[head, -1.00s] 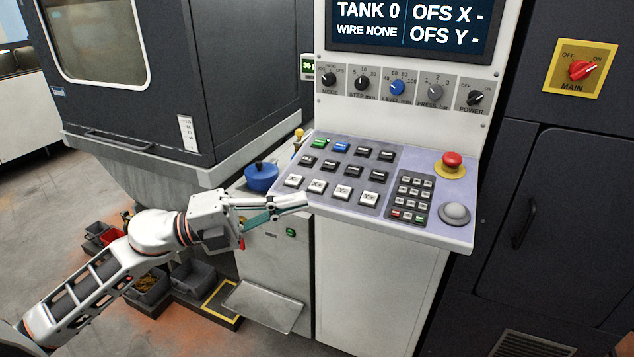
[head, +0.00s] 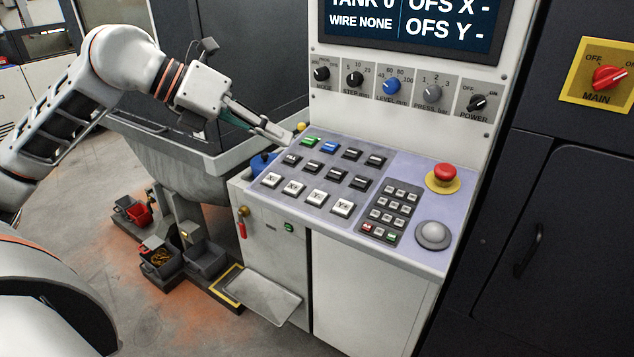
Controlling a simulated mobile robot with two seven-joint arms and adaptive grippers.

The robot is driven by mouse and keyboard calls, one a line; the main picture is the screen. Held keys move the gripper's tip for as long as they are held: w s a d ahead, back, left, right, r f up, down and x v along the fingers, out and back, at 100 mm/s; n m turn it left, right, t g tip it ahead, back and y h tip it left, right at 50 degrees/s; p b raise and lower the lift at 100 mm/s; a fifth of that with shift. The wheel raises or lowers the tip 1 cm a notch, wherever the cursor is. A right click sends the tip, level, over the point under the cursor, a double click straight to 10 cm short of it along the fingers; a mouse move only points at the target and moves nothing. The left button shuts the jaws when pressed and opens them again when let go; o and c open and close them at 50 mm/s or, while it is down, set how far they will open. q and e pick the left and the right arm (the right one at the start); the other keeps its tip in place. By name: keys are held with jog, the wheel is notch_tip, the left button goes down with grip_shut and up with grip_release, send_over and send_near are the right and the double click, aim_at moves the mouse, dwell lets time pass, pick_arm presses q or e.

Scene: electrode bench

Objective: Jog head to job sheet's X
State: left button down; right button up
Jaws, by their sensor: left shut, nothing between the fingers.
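My left gripper (head: 284,137) is shut and empty. It is above the far left corner of the sloped control panel (head: 405,165), left of the green key (head: 310,141). I cannot tell whether its tips touch anything. A row of white keys with black letters lies along the panel's near left edge: the leftmost (head: 271,180), a second (head: 293,188), a third (head: 316,196) and one that reads Y+ (head: 342,207). The display (head: 410,25) reads WIRE NONE, OFS X - and OFS Y -; its top is cut off. I see no job sheet. My right gripper is out of view.
A row of knobs, including a blue level knob (head: 391,86), is under the display. A red mushroom button (head: 444,173) and a grey dome (head: 432,235) are on the panel's right. A blue pot (head: 262,163) is partly hidden behind the panel. Bins (head: 205,257) stand on the floor.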

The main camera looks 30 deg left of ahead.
aim_at(287, 190)
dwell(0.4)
pick_arm(q)
jog(key=f+b, duration=0.1)
jog(key=f, duration=0.1)
jog(key=w+f+b, duration=0.1)
jog(key=f+b, duration=0.1)
jog(key=f, duration=0.1)
jog(key=f+b, duration=0.2)
jog(key=f, duration=0.1)
jog(key=shift+w, duration=0.3)
jog(key=shift+w+f, duration=0.1)
jog(key=shift+f, duration=0.15)
jog(key=shift+d+f+b, duration=0.1)
jog(key=shift+b, duration=0.25)
